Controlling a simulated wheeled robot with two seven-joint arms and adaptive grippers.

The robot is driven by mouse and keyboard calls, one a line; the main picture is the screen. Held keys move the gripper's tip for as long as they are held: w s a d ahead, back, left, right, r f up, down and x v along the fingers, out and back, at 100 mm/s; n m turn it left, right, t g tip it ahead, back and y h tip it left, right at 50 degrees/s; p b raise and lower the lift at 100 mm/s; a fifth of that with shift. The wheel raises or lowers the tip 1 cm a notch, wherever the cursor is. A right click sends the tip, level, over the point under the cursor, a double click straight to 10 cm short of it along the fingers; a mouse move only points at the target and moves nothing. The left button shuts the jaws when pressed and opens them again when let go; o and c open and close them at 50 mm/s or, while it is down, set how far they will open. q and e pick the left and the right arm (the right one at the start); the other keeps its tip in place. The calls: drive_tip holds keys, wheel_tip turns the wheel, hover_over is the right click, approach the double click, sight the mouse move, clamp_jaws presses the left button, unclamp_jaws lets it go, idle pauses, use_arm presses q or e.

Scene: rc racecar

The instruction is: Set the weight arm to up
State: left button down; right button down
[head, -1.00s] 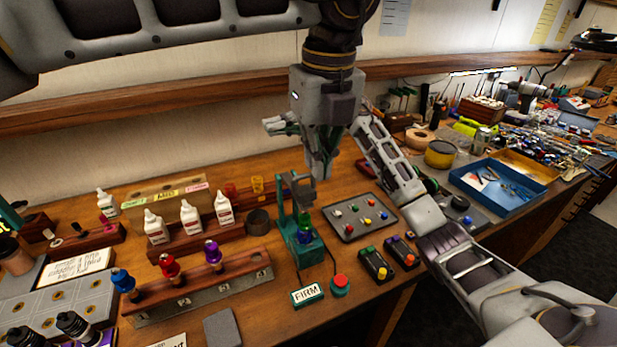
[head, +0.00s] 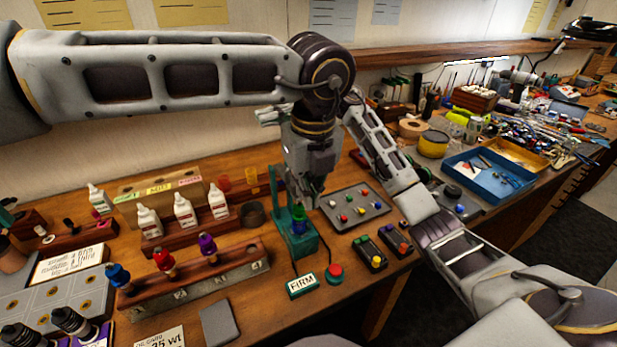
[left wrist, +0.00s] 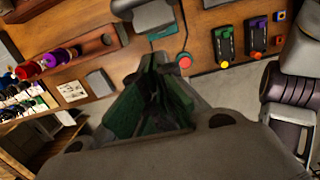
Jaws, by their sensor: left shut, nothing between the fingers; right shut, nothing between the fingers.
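The green damper stand (head: 303,246) stands on the bench in the middle of the head view, with a blue and green piece at its front. Its upper part, where a grey arm showed earlier, is mostly hidden behind my left gripper (head: 309,203). That gripper points down right over the stand, shut and empty; I cannot tell whether it touches the arm. In the left wrist view its green-padded fingers (left wrist: 150,97) show, with a grey piece (left wrist: 155,15) just beyond. My right gripper (head: 268,116) is shut and empty, raised behind my left arm and partly hidden.
A FIRM sign (head: 302,285) and red button (head: 334,273) lie before the stand. A grey tray of coloured knobs (head: 355,207) is to its right, with two small dark boxes (head: 369,253). A rail of coloured dampers (head: 190,270) and white bottles (head: 184,214) stand left.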

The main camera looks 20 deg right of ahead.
sight(287, 169)
use_arm(q)
drive_tip(key=w, duration=0.1)
drive_tip(key=w+r, duration=0.1)
drive_tip(key=w, duration=0.1)
drive_tip(key=shift+w+r, duration=0.3)
drive_tip(key=shift+r, duration=0.05)
drive_tip(key=shift+w+r, duration=0.55)
drive_tip(key=shift+r, duration=0.1)
use_arm(e)
drive_tip(key=shift+s, duration=0.1)
use_arm(q)
drive_tip(key=shift+a, duration=0.1)
use_arm(e)
drive_tip(key=c, duration=1.5)
unclamp_jaws()
